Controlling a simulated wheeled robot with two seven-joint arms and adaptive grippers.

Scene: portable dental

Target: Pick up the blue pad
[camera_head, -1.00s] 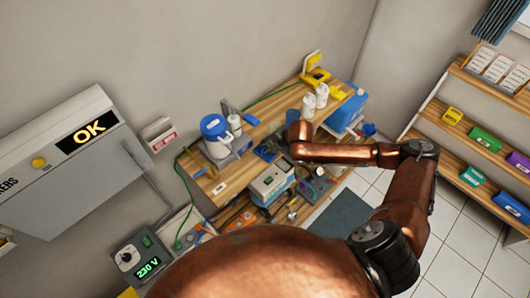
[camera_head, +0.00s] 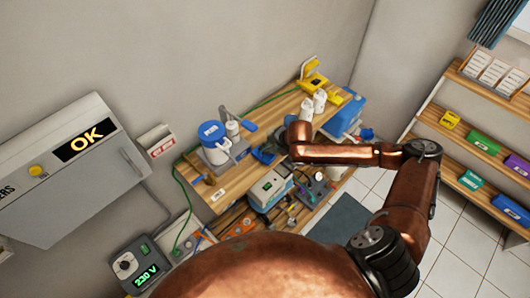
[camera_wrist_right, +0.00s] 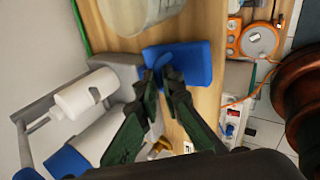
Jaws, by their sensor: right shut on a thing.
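The blue pad (camera_wrist_right: 201,64) lies across the wooden worktop in the right wrist view. My right gripper (camera_wrist_right: 164,74) has its dark fingers at the pad's left part, shut on it. In the head view, the blue pad (camera_head: 262,156) shows partly beside my right wrist, on the bench's front half. My right gripper (camera_head: 278,148) is mostly hidden there by the copper-coloured wrist. I cannot tell whether the pad is clear of the worktop. My left gripper is not in view.
A blue-lidded device (camera_head: 213,132) and white bottle (camera_head: 232,129) stand left of the pad. White bottles (camera_head: 312,103) and a blue box (camera_head: 346,113) are at right. An instrument box (camera_head: 269,187) sits below. An orange reel (camera_wrist_right: 257,40) shows in the wrist view.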

